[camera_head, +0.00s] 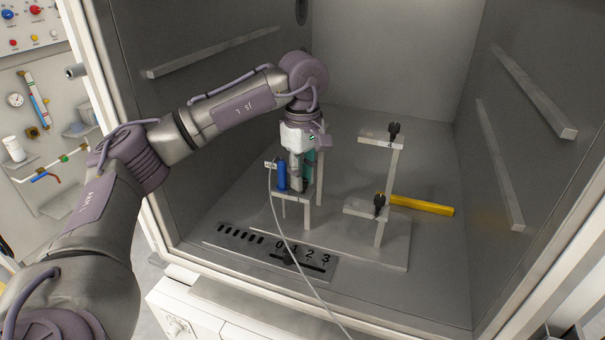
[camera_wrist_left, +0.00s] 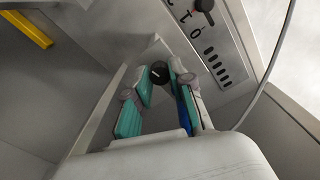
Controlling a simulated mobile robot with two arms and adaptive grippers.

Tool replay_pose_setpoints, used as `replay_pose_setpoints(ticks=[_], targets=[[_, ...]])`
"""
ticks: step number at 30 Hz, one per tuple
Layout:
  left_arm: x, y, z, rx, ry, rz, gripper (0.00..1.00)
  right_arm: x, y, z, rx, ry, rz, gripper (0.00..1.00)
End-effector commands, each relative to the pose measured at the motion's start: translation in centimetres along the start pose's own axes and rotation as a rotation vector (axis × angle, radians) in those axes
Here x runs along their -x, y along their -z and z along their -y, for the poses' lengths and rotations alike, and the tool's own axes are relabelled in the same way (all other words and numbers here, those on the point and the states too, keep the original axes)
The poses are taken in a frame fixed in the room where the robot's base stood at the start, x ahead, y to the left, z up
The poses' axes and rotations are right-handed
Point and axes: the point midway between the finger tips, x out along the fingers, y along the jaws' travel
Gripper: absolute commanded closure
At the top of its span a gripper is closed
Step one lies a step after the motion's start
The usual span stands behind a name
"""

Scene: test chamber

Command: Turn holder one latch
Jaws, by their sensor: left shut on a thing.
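My left gripper (camera_head: 298,186) reaches down into the chamber over the left metal stand (camera_head: 308,207). In the left wrist view its teal-padded fingers (camera_wrist_left: 161,76) close around a black round latch knob (camera_wrist_left: 159,72) with a pale mark line. The knob is mostly hidden by the gripper in the head view. A blue cylinder (camera_head: 282,175) stands upright beside the fingers; part of it shows behind a finger in the wrist view (camera_wrist_left: 186,113). Two other black latches, a rear one (camera_head: 394,132) and a front one (camera_head: 380,204), sit on the right stand. My right gripper is out of view.
A yellow bar (camera_head: 422,205) lies on the chamber floor at right. A numbered plate (camera_head: 325,267) with a slider is at the front. A white cable (camera_head: 285,240) hangs from the left stand past the chamber's front edge. Rails line the side walls.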

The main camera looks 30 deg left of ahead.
Motion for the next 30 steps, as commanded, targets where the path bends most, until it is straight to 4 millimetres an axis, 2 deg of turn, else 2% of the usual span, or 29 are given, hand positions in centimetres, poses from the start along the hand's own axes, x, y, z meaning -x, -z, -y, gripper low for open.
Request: replay_pose_setpoints(ticks=[9,23,24,28,30], targets=[[0.18,0.02,-0.06,-0.096,-0.004,0.000,1.00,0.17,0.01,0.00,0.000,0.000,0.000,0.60],[0.20,0.03,-0.07,-0.109,-0.005,0.000,1.00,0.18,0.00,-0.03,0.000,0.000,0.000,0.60],[0.20,0.04,-0.08,-0.109,-0.005,0.000,0.76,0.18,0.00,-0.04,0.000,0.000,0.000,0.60],[0.16,0.03,-0.06,-0.108,-0.004,0.000,0.54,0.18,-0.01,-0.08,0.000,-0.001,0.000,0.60],[0.12,0.03,-0.05,-0.108,-0.003,0.000,0.53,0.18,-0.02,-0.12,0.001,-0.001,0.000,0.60]])
